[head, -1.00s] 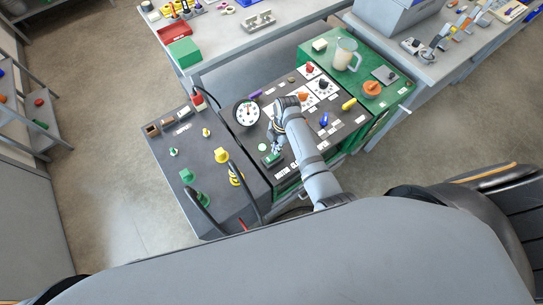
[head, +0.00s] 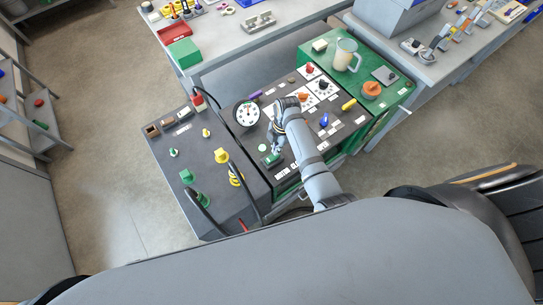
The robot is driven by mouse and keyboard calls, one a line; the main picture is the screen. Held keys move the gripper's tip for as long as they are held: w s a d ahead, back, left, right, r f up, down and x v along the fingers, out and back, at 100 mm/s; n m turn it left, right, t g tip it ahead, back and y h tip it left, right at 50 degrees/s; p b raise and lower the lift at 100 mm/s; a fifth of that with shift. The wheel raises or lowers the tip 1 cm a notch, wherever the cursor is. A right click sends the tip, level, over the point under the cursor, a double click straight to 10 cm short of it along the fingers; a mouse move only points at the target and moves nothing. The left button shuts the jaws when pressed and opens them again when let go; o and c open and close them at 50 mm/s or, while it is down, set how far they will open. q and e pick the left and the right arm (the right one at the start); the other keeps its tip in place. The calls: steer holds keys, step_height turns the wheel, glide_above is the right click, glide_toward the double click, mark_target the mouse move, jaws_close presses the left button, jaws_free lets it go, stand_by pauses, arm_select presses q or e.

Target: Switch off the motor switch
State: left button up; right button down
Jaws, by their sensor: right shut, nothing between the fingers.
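A green motor switch (head: 271,159) sits near the front of the cart's dark panel (head: 262,135), beside a white label strip partly hidden by my arm. My right gripper (head: 275,149) is shut and empty. It points down just above or at the switch; I cannot tell if they touch. The switch's exact position is too small to read. My left gripper does not show.
A round gauge (head: 247,113) and a green lamp (head: 262,147) are on the panel near my arm. A blue knob (head: 323,120) and a yellow handle (head: 349,104) stand to the right. A grey box top (head: 205,180) with yellow and green fittings lies to the left.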

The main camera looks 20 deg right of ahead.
steer(key=shift+f+b, duration=0.55)
steer(key=shift+f, duration=0.55)
stand_by(0.5)
steer(key=shift+r, duration=0.1)
step_height(320, 180, up, 5)
steer(key=p, duration=0.6)
steer(key=shift+r, duration=0.95)
